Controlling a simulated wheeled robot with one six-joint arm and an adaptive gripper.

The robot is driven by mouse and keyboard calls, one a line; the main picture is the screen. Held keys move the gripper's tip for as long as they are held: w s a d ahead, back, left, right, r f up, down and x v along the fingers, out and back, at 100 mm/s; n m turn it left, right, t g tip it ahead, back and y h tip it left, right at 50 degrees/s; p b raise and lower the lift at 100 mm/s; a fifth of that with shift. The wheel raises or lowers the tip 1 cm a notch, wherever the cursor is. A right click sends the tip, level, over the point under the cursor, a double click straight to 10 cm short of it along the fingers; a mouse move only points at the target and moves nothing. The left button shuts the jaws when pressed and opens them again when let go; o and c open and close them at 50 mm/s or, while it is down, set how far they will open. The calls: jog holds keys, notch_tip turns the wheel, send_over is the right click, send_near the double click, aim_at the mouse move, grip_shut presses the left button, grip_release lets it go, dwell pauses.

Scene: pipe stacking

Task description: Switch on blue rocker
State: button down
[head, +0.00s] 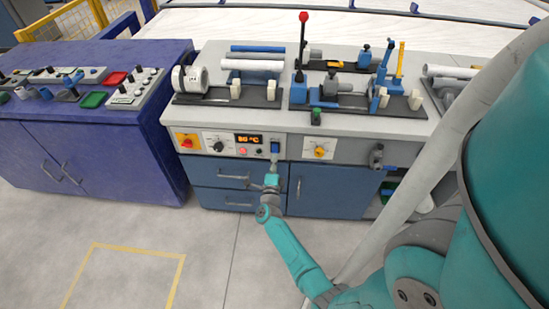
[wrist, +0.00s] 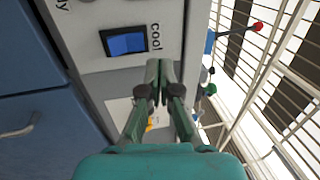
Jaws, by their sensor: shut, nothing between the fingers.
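The blue rocker (head: 275,148) sits on the light grey front panel of the workbench, right of the display. In the wrist view the blue rocker (wrist: 126,42) shows in a black frame, with the label "cool" beside it. I cannot tell which side of it is pressed in. My gripper (head: 272,178) is in front of the bench, just below the rocker in the head view. In the wrist view my gripper (wrist: 160,68) is shut and empty, its fingertips below and right of the rocker in the picture. I see no contact with the rocker.
On the same panel are a red knob on a yellow plate (head: 187,142), a black dial (head: 217,146), an orange lit display (head: 248,139) and a yellow knob (head: 319,152). Blue drawers (head: 225,175) lie below. A blue cabinet (head: 90,150) stands left; open floor lies in front.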

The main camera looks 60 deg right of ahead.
jog(key=s+a+r, duration=0.1)
jog(key=s+a, duration=0.2)
jog(key=a, duration=0.4)
jog(key=shift+a+r, duration=0.15)
jog(key=shift+r, duration=0.1)
jog(key=shift+a, duration=0.1)
jog(key=s+a+r+n+t+y, duration=0.2)
jog(key=s+a+n+t+y, duration=0.3)
jog(key=a+n, duration=0.5)
jog(key=s+a+r+n+t+y, duration=0.2)
jog(key=s+a+n+t+y, duration=0.3)
jog(key=a, duration=0.8)
jog(key=s+a+r+n+g+y, duration=0.1)
jog(key=s+a+r+n+y, duration=0.3)
jog(key=s+a+r+n, duration=0.2)
jog(key=s+a+r+n+g+y, duration=0.1)
jog(key=s+a+r+n+y, duration=0.3)
jog(key=s+n, duration=0.6)
jog(key=a+r, duration=0.2)
jog(key=a, duration=0.1)
jog(key=shift+s+a+r+n+g+y, duration=0.2)
jog(key=shift+a+n+g+y, duration=0.1)
jog(key=shift+g+y, duration=0.1)
